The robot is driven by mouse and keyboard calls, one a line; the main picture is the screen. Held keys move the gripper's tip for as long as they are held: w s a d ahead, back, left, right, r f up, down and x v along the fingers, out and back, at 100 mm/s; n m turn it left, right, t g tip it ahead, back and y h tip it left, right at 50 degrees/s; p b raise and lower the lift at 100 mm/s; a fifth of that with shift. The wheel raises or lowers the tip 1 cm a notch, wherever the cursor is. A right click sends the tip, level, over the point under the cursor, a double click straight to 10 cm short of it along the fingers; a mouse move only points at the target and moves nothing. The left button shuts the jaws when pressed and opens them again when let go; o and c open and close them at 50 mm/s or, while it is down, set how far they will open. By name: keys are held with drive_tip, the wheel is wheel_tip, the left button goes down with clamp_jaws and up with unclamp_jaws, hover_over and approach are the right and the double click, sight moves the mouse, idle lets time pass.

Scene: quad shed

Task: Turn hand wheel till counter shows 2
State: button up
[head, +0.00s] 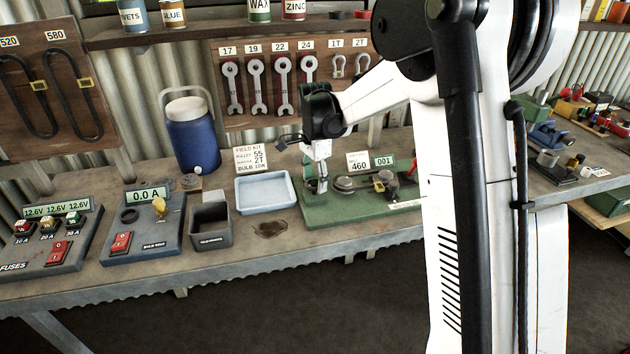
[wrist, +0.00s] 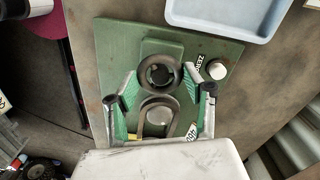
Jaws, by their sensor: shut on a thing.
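The green bench rig (head: 330,214) stands right of the pale tray. Its counter (head: 383,161) reads 001, beside a card marked 460 (head: 358,166). My gripper (head: 316,186) reaches down over the left end of the rig, where it hides the wheel in the head view. In the wrist view, the dark round hand wheel (wrist: 159,73) sits between the fingers of my gripper (wrist: 161,86), which are shut on it. A looped dark belt (wrist: 158,116) lies just below the wheel in that view. The white ZERO button (wrist: 217,70) is to the right of the wheel.
A pale blue tray (head: 266,205) and a grey box (head: 211,232) stand left of the rig. A blue cooler (head: 193,135) stands behind. A tool board with spanners (head: 257,87) is on the wall. A brown stain (head: 270,229) marks the bench front.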

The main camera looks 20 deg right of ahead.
sight(315, 182)
drive_tip(key=n+b, duration=0.2)
drive_tip(key=n, duration=0.2)
drive_tip(key=n+b, duration=0.1)
drive_tip(key=n, duration=0.3)
drive_tip(key=shift+n, duration=0.3)
idle(0.3)
drive_tip(key=o, duration=1.1)
drive_tip(key=shift+o, duration=0.2)
drive_tip(key=shift+r, duration=0.1)
wheel_tip(315, 182, up, 12)
